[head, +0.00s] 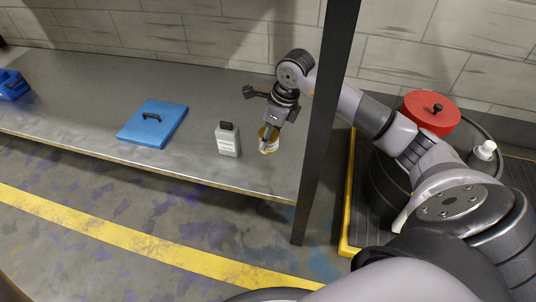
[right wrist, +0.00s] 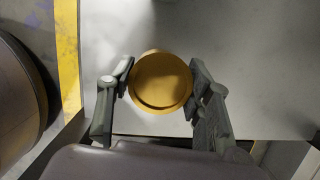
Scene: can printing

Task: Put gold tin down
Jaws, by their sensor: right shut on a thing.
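The gold tin (right wrist: 160,82) is round and shows from above in the right wrist view, between the two fingers of my right gripper (right wrist: 159,88). My right gripper is shut on it. In the head view the tin (head: 268,146) is at the right end of the grey bench (head: 75,85), near its front edge, with my right gripper (head: 270,137) over it. I cannot tell whether the tin touches the bench top. My left gripper is not in view.
A grey bottle with a black cap (head: 228,141) stands just left of the tin. A blue flat lid with a handle (head: 153,124) lies further left, and a blue object (head: 12,85) is at the far left. A dark post (head: 325,120) rises right of the tin. A red lid (head: 431,112) is beyond my arm.

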